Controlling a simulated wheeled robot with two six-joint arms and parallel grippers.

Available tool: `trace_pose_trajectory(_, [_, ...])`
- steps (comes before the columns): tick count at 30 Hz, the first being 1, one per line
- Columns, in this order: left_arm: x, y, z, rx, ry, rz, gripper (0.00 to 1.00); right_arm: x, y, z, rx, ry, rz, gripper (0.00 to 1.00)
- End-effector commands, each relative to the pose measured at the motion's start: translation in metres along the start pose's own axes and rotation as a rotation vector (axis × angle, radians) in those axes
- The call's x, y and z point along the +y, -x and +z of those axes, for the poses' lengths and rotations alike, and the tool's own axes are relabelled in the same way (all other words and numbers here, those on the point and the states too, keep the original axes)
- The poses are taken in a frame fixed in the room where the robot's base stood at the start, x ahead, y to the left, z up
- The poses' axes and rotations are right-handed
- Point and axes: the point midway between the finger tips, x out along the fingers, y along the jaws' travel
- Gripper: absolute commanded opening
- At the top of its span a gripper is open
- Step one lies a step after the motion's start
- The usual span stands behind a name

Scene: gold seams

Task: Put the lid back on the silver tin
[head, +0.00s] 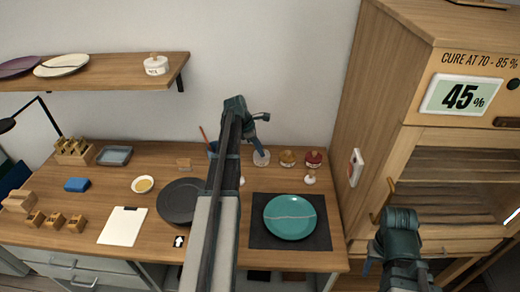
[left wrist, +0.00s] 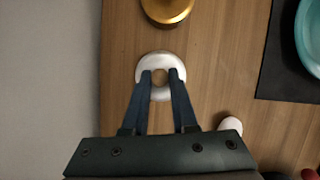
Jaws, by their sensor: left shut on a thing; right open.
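The silver tin (head: 261,159) stands at the back of the workbench, left of the gold and red tins. My left gripper (head: 256,143) is over it, fingers pointing down. In the left wrist view my left gripper (left wrist: 160,76) is shut on the brownish knob of a pale round lid (left wrist: 160,56). The lid hides the tin below in that view, and I cannot tell whether it touches the rim. My right gripper (head: 368,264) is open and empty at the lower right; only part of its fingers shows.
The gold tin (head: 287,158) stands close beside, with the red tin (head: 313,159) beyond. Small white pieces lie in front, one left (head: 241,181) and one right (head: 310,180). A teal plate (head: 290,216) rests on a dark mat (head: 262,242). A cabinet (head: 385,110) stands right.

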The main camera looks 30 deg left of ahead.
Motion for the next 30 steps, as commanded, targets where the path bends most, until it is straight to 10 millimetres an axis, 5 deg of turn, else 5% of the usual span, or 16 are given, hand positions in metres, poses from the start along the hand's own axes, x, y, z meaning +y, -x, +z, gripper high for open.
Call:
trace_pose_trajectory(14, [0.0000, -0.0004, -0.0002, 0.000, 0.000, 0.000, 0.00, 0.0000, -0.0005, 0.0000, 0.000, 0.000, 0.000, 0.50])
trace_pose_trajectory(15, [0.0000, -0.0004, -0.0002, 0.000, 0.000, 0.000, 0.32, 0.0000, -0.0005, 0.0000, 0.000, 0.000, 0.000, 0.50])
trace_pose_trajectory(20, [0.0000, -0.0004, -0.0002, 0.000, 0.000, 0.000, 0.60, -0.0001, -0.0005, 0.0000, 0.000, 0.000, 0.000, 0.50])
trace_pose_trajectory(26, [0.0000, -0.0004, -0.0002, 0.000, 0.000, 0.000, 0.61, -0.0001, -0.0005, 0.0000, 0.000, 0.000, 0.000, 0.50])
trace_pose_trajectory(30, [0.0000, -0.0005, -0.0002, 0.000, 0.000, 0.000, 0.83, 0.0000, -0.0005, 0.0000, 0.000, 0.000, 0.000, 0.50])
